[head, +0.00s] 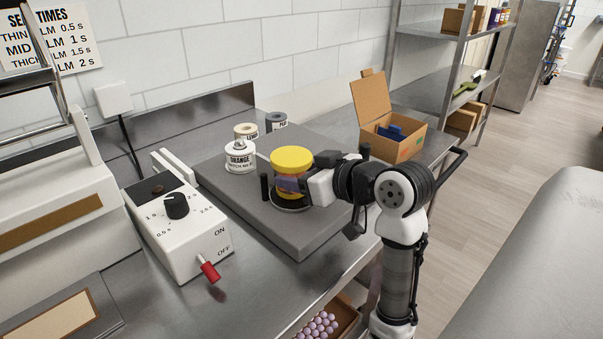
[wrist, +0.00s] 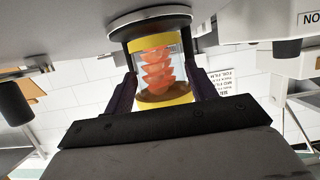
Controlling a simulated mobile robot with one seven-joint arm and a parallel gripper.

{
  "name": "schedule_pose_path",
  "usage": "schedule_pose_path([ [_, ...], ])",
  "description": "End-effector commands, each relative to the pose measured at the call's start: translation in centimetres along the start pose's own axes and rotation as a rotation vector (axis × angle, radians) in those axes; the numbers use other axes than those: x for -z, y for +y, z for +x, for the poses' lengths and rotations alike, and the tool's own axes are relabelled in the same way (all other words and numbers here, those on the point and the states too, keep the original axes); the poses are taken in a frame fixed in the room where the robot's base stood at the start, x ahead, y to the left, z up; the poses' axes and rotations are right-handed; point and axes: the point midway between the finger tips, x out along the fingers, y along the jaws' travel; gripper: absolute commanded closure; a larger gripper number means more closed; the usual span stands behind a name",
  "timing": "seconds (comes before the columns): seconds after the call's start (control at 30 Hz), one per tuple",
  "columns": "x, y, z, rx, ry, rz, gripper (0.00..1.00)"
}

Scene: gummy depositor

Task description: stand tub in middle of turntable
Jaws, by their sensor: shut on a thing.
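The tub (head: 291,158) is a clear jar with a yellow lid and orange gummies inside. It stands upright over the turntable (head: 289,205), a small dark-rimmed disc set on the grey block. My gripper (head: 288,184) is shut on the tub's side from the right. In the wrist view, which is upside down, the tub (wrist: 160,68) is between both fingers (wrist: 163,88), and its base meets or nearly meets the turntable (wrist: 150,19). I cannot tell whether it touches. The tub looks roughly centred; the gripper hides part of the disc.
Dark posts (head: 264,187) flank the turntable. A white control box (head: 180,229) with a red switch is left. An open cardboard box (head: 402,147) is back right. The block's front is clear.

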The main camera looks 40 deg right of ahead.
Motion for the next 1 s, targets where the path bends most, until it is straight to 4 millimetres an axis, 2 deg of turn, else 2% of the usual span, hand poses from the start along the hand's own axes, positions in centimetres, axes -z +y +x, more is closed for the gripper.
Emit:
schedule_pose_path([
  [0.23, -0.4, 0.0, 0.1, 0.0, 0.0, 0.0, 0.66],
  [0.27, -0.4, 0.0, 0.1, 0.0, 0.0, 0.0, 0.42],
  [0.43, -0.3, 0.0, 0.1, 0.0, 0.0, 0.0, 0.22],
  [0.8, 0.1, 0.1, -0.3, -0.002, 0.0, 0.0, 0.22],
  [0.87, 0.0, 0.1, -1.0, -0.003, 0.001, 0.0, 0.22],
  [1.0, 0.0, 0.1, -3.8, -0.004, 0.002, -0.002, 0.22],
])
